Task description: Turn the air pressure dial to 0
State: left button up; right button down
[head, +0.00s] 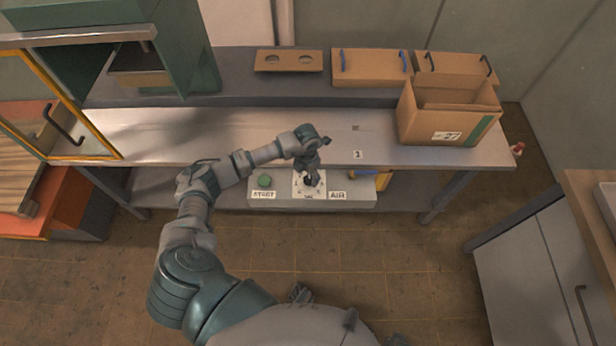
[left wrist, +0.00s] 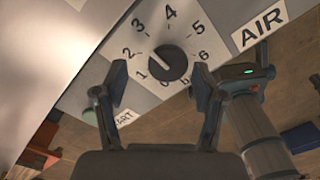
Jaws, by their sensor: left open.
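The air pressure dial (left wrist: 168,62) is a dark round knob on a white plate with numbers around it, in the left wrist view. The AIR label (left wrist: 260,24) is beside the plate. My left gripper (left wrist: 160,84) is open, its two fingers on either side of the knob's near side, with no clear contact. In the head view, my left gripper (head: 312,180) is over the dial plate (head: 300,191) and hides most of the knob.
A green START button (head: 264,181) is left of the dial on the grey control box (head: 365,195). The workbench (head: 430,153) is above it, with an open cardboard box (head: 448,117) at right. A yellow-framed door (head: 60,105) stands at left.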

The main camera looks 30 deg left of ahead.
pick_arm(q)
jog(key=shift+f, duration=0.55)
jog(key=shift+d+f, duration=0.1)
jog(key=shift+f, duration=0.05)
jog(key=shift+d, duration=0.65)
jog(key=c, duration=0.6)
jog(key=shift+a, duration=0.2)
jog(key=c, duration=0.4)
jog(key=shift+s+a, duration=0.1)
jog(key=shift+a, duration=0.2)
jog(key=shift+c, duration=0.7)
pick_arm(e)
jog(key=shift+w+d+r, duration=0.15)
jog(key=shift+d+r, duration=0.05)
jog(key=shift+r, duration=0.05)
